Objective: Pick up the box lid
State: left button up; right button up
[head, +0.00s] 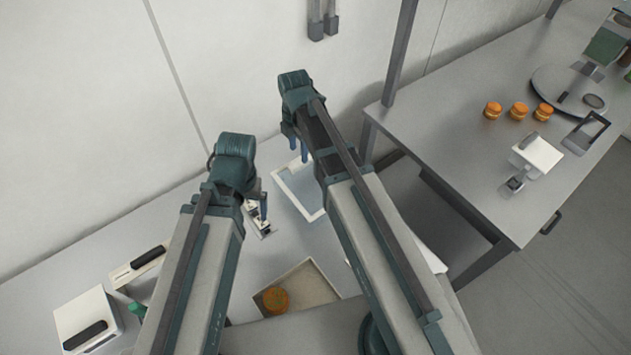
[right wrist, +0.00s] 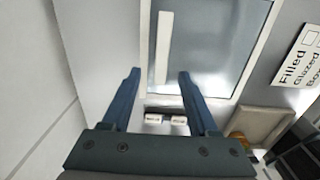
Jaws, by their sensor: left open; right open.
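A pale rectangular panel with a white rim and a blue-grey middle (head: 293,186) lies on the left bench; it looks like the box lid, though I cannot be sure. It is partly hidden by my right arm. It fills the upper middle of the right wrist view (right wrist: 215,45). My right gripper (head: 298,150) is open and empty above its far side; its two blue fingers (right wrist: 158,88) are spread apart in the right wrist view. My left gripper (head: 262,208) is open, left of the panel, over a small fixture with white blocks (head: 258,225).
A beige tray (head: 318,283) holding an orange round (head: 275,300) lies nearer on the bench. White devices (head: 88,320) stand at the left. A printed sign (right wrist: 303,58) shows at right in the wrist view. Another table (head: 455,150) holds several orange rounds (head: 518,110).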

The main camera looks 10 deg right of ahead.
aim_at(300, 162)
pick_arm(q)
jog(key=shift+f+b, duration=2.6)
jog(key=shift+f, duration=0.1)
pick_arm(e)
jog(key=shift+d+f, duration=0.1)
jog(key=shift+f, duration=2.55)
pick_arm(q)
jog(key=shift+r, duration=0.15)
pick_arm(e)
jog(key=shift+r, duration=0.1)
grip_shut()
